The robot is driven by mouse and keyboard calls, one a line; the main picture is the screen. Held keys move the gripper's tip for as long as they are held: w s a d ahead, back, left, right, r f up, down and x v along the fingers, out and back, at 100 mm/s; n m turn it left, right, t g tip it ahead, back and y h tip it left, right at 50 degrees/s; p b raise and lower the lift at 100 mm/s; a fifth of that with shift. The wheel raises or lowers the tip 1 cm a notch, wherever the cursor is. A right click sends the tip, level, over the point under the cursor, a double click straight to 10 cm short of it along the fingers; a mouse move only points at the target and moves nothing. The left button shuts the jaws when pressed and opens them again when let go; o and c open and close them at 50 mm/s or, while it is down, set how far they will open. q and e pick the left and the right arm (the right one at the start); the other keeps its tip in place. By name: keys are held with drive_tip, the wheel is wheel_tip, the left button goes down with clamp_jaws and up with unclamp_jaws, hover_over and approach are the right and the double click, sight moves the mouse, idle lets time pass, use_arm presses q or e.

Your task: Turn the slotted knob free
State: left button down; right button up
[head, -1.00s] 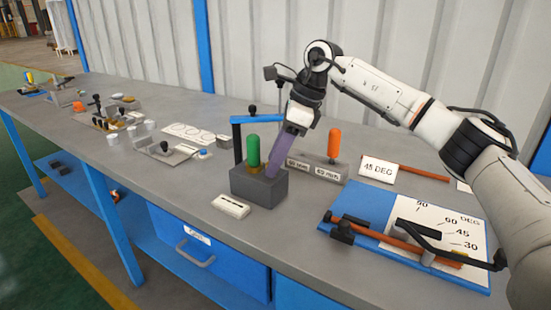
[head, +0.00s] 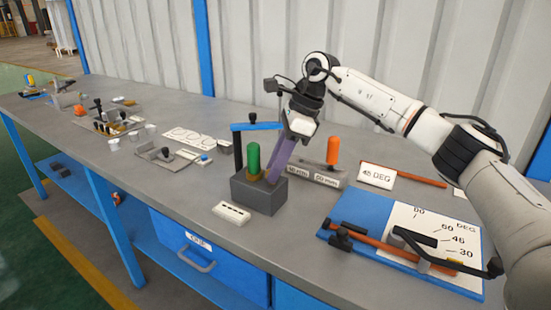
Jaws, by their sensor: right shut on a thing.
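A dark grey block (head: 258,196) stands on the bench with an upright green handle (head: 253,158) on its top. A brass-coloured part shows at the foot of the handle. My right gripper (head: 272,177) reaches down from the upper right with its purple fingers at the block's top, just right of the green handle. It is shut on a small part there, apparently the slotted knob, which the fingers mostly hide. I cannot make out the slot. My left gripper is not in view.
A black post with a blue bar (head: 257,126) stands close behind the block. An orange-handled piece (head: 333,150) with labelled blocks is to its right. A blue angle board (head: 355,212) lies front right. A white slotted strip (head: 231,213) lies in front. Several fixtures fill the left bench.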

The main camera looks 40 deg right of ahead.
drive_tip(key=n+p, duration=0.2)
drive_tip(key=p, duration=0.1)
drive_tip(key=shift+w+r+g+y, duration=0.1)
drive_tip(key=shift+r+g+y, duration=0.2)
drive_tip(key=shift+g, duration=0.1)
drive_tip(key=n+p, duration=0.2)
drive_tip(key=shift+w+f+n+g, duration=0.1)
drive_tip(key=shift+n+g, duration=0.2)
drive_tip(key=shift+g, duration=0.1)
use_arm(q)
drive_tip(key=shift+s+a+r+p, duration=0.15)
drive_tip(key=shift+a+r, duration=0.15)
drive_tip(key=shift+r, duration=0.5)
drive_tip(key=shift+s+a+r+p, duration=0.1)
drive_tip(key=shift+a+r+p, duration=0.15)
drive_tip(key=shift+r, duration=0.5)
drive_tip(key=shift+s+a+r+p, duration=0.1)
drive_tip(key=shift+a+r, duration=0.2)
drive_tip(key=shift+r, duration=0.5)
use_arm(e)
drive_tip(key=shift+f+n+g, duration=0.15)
drive_tip(key=shift+n+g, duration=0.25)
drive_tip(key=shift+n, duration=0.5)
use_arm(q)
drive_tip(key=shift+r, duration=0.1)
use_arm(e)
drive_tip(key=o, duration=1.1)
drive_tip(key=shift+c, duration=0.2)
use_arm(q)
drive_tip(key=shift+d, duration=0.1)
